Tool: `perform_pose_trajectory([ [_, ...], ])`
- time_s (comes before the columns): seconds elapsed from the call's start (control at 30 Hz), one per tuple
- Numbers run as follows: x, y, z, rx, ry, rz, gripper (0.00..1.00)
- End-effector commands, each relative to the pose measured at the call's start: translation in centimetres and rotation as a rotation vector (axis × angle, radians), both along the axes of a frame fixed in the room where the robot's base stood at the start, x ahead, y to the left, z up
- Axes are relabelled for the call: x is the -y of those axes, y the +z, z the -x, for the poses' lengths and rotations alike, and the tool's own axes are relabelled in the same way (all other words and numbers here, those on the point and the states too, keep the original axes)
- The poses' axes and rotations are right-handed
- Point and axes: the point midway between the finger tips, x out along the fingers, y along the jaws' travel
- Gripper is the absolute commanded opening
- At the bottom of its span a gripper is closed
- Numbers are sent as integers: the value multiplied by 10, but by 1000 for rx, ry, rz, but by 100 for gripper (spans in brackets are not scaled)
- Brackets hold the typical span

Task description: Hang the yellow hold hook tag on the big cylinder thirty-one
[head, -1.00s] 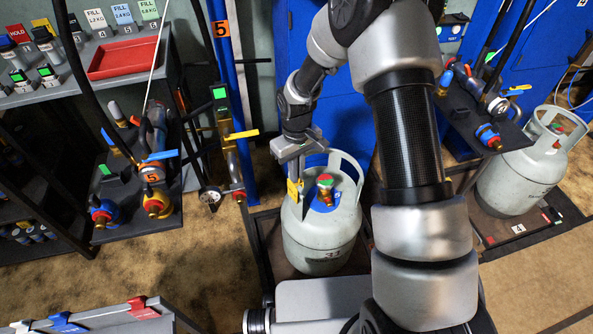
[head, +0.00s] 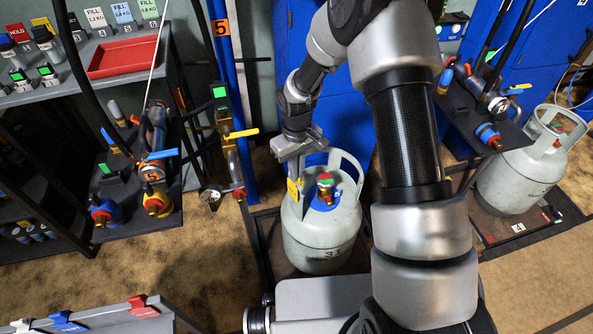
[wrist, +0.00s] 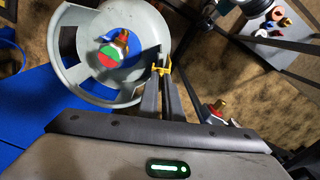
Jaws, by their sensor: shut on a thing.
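The big grey cylinder marked 31 (head: 322,240) stands upright on a dark platform, with a collar and a valve with a green and red top (head: 325,182). The cylinder top also shows in the wrist view (wrist: 76,78). My gripper (head: 296,185) is at the left side of the collar. In the wrist view my gripper (wrist: 162,75) is shut on the yellow hook tag (wrist: 163,69), right beside the collar's edge. The tag (head: 293,192) hangs at the collar's left in the head view. I cannot tell whether its hook is over the rim.
A second grey cylinder (head: 519,182) stands at the right by marker 4. A hose stand with valves (head: 150,195) is at the left. A grey rack with blue and red clips (head: 95,318) is at the lower left. Brown floor lies between.

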Motion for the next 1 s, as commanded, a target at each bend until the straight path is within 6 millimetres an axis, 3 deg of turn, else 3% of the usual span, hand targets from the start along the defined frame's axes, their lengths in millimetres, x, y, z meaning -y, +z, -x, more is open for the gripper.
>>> perform_pose_trajectory([
  [1.0, 0, -26, 0, 0, 0, 0, 0],
])
